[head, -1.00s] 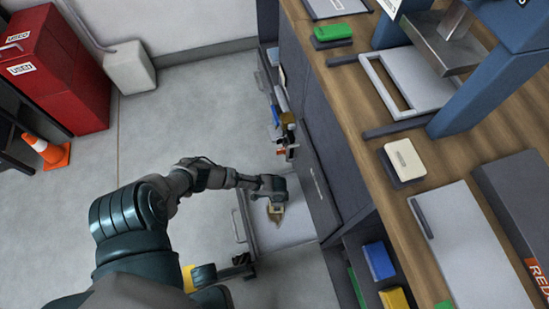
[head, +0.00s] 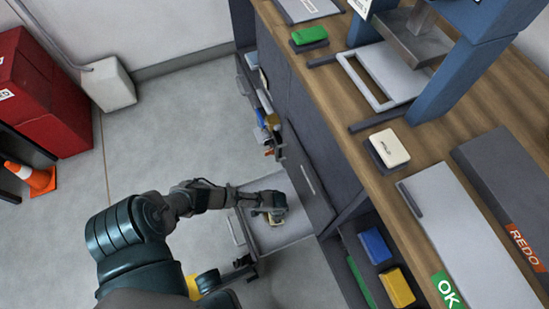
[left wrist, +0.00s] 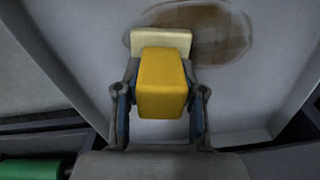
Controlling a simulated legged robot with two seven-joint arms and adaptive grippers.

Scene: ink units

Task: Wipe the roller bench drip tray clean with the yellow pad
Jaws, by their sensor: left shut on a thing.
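The drip tray (head: 290,236) is a pale, shallow pulled-out drawer at the side of the bench. My left gripper (head: 271,204) is low over it. In the left wrist view this gripper (left wrist: 160,88) is shut on the yellow pad (left wrist: 161,82), which has a cream-coloured face (left wrist: 160,39) at its far side. A brown smeared stain (left wrist: 224,32) lies on the tray floor around and to the right of the pad's far end. The pad looks down at the tray floor, though I cannot tell how firmly it touches.
The wooden bench top (head: 440,165) rises to the right, with a cream block (head: 389,147), a green block (head: 309,36) and a blue press frame. Blue (head: 375,246) and yellow (head: 397,288) boxes sit on an open shelf below. An orange cone (head: 33,178) stands far left.

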